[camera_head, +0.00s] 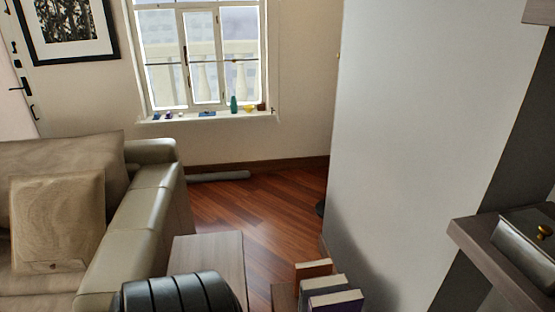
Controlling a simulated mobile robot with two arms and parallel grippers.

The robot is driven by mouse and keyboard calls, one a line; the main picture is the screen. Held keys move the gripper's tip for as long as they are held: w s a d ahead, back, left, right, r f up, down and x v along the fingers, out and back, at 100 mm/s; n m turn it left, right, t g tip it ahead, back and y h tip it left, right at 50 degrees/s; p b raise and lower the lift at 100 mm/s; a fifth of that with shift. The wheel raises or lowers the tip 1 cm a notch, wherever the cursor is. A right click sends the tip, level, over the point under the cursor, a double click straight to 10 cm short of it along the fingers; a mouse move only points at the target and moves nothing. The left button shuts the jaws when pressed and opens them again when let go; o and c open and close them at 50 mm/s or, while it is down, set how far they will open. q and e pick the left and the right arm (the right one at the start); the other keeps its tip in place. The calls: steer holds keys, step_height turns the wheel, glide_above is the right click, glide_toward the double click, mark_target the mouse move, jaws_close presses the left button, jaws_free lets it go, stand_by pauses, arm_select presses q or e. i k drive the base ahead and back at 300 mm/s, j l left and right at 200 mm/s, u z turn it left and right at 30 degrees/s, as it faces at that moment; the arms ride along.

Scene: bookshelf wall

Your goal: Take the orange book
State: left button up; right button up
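A book with an orange-brown cover (313,268) stands upright at the bottom of the view, right of centre. It is the farthest of a short row of books. A grey-covered book (323,284) and a purple-covered book (336,301) stand in front of it and hide part of it. The lower parts of the nearer books are cut off by the picture edge. Neither of my grippers is in view.
A beige sofa (150,215) fills the left, with a wooden table top (213,256) beside it. A pale wall (415,130) rises right of the books. A wooden shelf (490,260) with a grey box (527,246) juts in at right. Wooden floor (262,205) is open toward the window.

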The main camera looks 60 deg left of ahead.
mark_target(321, 268)
steer(key=u, duration=1.55)
